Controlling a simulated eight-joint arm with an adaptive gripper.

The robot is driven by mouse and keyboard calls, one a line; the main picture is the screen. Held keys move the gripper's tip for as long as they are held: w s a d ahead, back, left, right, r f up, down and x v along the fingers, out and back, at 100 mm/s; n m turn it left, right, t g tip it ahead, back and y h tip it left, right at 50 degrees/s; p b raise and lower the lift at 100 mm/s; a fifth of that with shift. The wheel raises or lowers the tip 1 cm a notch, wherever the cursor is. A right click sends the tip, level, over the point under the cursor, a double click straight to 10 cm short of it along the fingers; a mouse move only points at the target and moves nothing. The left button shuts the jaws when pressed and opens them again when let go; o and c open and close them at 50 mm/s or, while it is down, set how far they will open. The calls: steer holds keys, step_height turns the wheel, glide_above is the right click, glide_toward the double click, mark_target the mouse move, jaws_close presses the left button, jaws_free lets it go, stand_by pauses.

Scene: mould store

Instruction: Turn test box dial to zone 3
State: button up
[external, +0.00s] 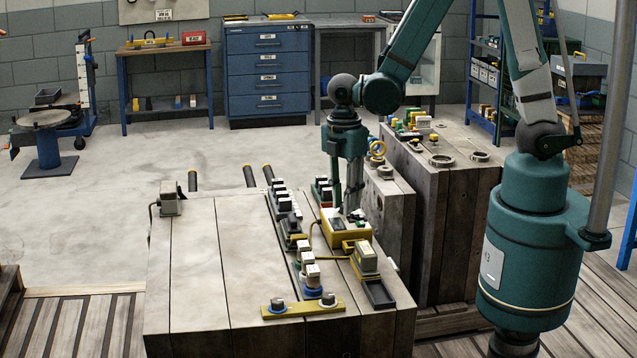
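A yellow box with a pale top (346,229), which looks like the test box, sits on the right part of the wooden block top. My gripper (346,207) points straight down over it, with its fingertips at or just above the box top. The dial is hidden or too small to make out, so its zone setting cannot be read. I cannot tell whether the fingers touch anything or how far apart they are.
A smaller yellow-and-grey box (365,258) and a dark open tray (379,293) stand in front of the test box. Several connectors (285,205) line a groove to its left. A yellow bar (303,307) lies at the front.

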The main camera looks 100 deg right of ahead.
steer(key=c, duration=0.6)
steer(key=shift+m, duration=0.4)
steer(key=m+b, duration=0.1)
steer(key=m, duration=0.4)
steer(key=m+b, duration=0.1)
steer(key=m, duration=0.3)
steer(key=shift+m, duration=2.2)
